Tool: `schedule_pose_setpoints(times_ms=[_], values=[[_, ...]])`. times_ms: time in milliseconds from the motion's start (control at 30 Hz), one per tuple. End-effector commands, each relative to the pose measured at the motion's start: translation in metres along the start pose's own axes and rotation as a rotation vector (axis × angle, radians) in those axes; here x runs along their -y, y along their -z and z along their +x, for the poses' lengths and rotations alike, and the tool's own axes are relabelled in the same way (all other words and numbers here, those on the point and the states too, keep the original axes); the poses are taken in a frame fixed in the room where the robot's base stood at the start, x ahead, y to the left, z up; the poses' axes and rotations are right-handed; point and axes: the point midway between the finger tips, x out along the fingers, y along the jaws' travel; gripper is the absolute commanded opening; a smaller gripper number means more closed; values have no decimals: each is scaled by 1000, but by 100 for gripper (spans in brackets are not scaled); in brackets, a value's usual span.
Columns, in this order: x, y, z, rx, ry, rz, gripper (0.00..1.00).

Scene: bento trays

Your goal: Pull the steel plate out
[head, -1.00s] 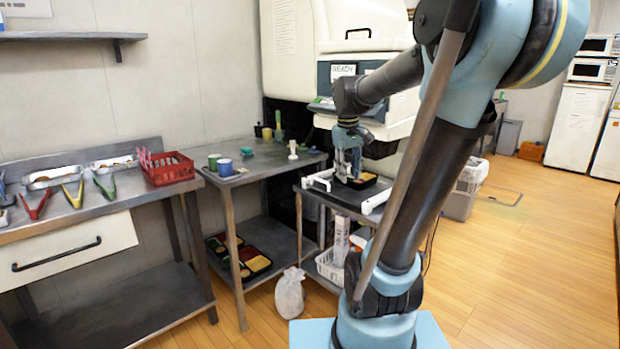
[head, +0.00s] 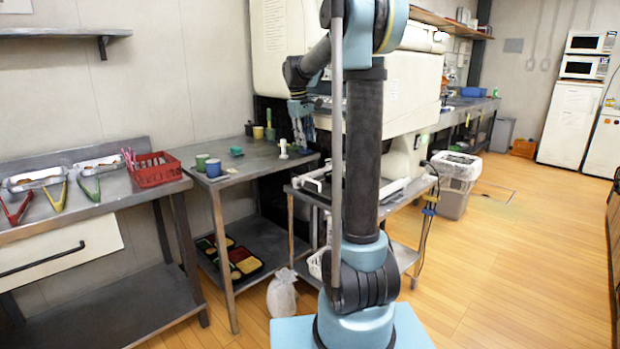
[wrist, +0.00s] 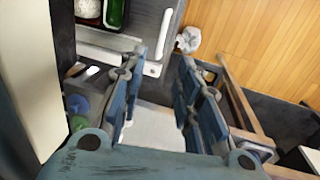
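The steel plate (head: 314,186) lies on the low cart, with a white handle at its left end; my arm hides much of it in the head view. In the wrist view a grey plate with a white bar handle (wrist: 158,45) shows at the top, apart from my fingers. A dark tray with green contents (wrist: 113,12) is on it, cut off by the picture edge. My gripper (head: 302,128) is raised near the right end of the steel table. In the wrist view its two blue fingers (wrist: 155,92) are spread, with nothing seen between them.
The steel table (head: 240,180) holds a blue cup (head: 213,168) and a green cup (head: 201,161). A compartment tray (head: 240,262) is on its lower shelf. A white bag (head: 282,294) stands on the floor by the cart. A grey bin (head: 456,185) is right of the cart. The floor at right is clear.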

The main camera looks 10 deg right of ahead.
Motion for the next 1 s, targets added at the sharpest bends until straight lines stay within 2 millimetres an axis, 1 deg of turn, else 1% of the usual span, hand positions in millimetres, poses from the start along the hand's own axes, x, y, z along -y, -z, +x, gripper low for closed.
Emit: schedule_pose_setpoints(times_ms=[167, 800, 1000], values=[[5, 4, 20, -1, 0, -6, 31], [8, 5, 131, -2, 0, -9, 31], [7, 5, 156, -2, 0, -8, 31]])
